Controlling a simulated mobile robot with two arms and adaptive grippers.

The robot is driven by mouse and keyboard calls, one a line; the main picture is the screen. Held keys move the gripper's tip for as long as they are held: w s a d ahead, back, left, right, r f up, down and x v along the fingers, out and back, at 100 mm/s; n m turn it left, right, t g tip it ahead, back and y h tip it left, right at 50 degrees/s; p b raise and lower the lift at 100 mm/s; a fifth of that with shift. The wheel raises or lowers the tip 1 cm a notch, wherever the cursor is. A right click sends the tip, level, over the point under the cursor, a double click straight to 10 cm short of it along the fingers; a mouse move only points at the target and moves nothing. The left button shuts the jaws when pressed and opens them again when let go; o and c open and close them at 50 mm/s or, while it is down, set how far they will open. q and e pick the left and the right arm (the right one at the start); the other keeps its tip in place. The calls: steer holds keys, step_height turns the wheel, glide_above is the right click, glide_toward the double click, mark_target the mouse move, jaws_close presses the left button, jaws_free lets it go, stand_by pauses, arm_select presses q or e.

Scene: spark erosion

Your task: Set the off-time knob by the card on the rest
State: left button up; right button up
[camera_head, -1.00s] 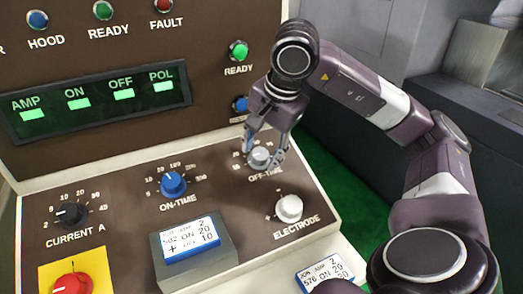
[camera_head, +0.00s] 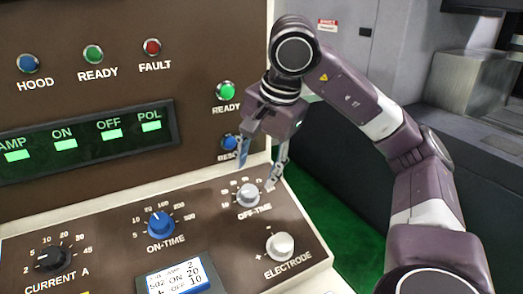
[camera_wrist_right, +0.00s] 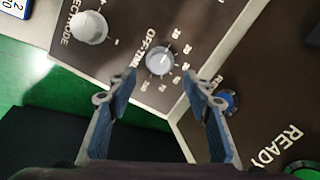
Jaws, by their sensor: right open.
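The off-time knob (camera_head: 247,194) is a light grey knob on the sloped brown panel, with a printed scale around it. It also shows in the right wrist view (camera_wrist_right: 159,60), ahead of the fingers. My right gripper (camera_head: 258,172) is open and empty, with its fingers above the knob and apart from it. In the right wrist view its two blue-padded fingers (camera_wrist_right: 157,100) are spread. The card (camera_head: 178,278) lies on its rest at the bottom, partly cut off; it reads 502, ON 20, OFF 10. My left gripper is not in view.
The blue on-time knob (camera_head: 160,222), black current knob (camera_head: 51,258) and white electrode knob (camera_head: 280,246) stand on the same panel. The upright panel behind carries a green ready button (camera_head: 225,91), a blue button (camera_head: 230,143) and a lit display (camera_head: 85,143).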

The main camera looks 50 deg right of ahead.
steer(key=shift+v, duration=2.25)
